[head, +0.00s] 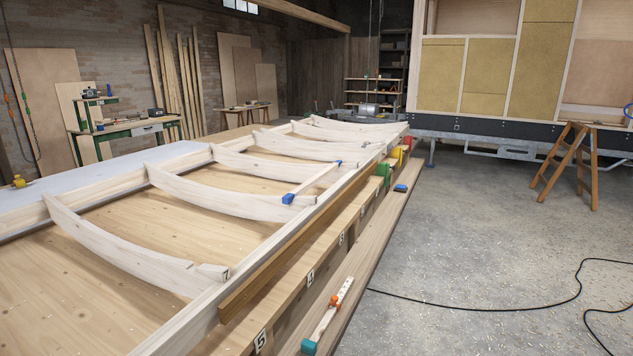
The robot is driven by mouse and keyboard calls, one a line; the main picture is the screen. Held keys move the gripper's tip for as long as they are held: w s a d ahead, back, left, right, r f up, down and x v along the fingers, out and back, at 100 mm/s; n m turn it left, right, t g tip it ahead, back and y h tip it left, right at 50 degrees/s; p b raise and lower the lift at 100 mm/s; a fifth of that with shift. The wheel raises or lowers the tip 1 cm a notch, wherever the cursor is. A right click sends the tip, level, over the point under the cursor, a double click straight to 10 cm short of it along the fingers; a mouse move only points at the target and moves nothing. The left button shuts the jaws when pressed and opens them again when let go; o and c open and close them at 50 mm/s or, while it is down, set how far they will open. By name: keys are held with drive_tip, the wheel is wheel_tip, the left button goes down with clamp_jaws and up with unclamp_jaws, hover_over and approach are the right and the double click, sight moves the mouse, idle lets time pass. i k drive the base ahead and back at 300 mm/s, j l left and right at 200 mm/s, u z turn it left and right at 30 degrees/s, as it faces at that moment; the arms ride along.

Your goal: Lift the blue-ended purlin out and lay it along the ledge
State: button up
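The blue-ended purlin (316,180) is a short pale wooden bar with a blue block at its near end and a smaller blue mark at its far end. It lies among the curved pale ribs of the frame, close to the frame's long right rail (270,240). Whether it sits in notches I cannot tell. The ledge (372,232) is a long wooden board running low along the right side of the bench. My gripper is not in view.
A pale bar with a teal end and orange fitting (330,312) lies on the near ledge. A blue item (400,188) lies farther along. Green (383,171), yellow and red pieces stand beside the rail.

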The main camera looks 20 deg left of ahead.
sight(287, 199)
drive_tip(key=i+u, duration=0.2)
drive_tip(key=u, duration=0.25)
drive_tip(key=i+l+u, duration=0.1)
drive_tip(key=u, duration=0.3)
drive_tip(key=i+l+u, duration=0.3)
drive_tip(key=i+l, duration=0.3)
drive_tip(key=i+l+u, duration=0.25)
drive_tip(key=i+l, duration=0.5)
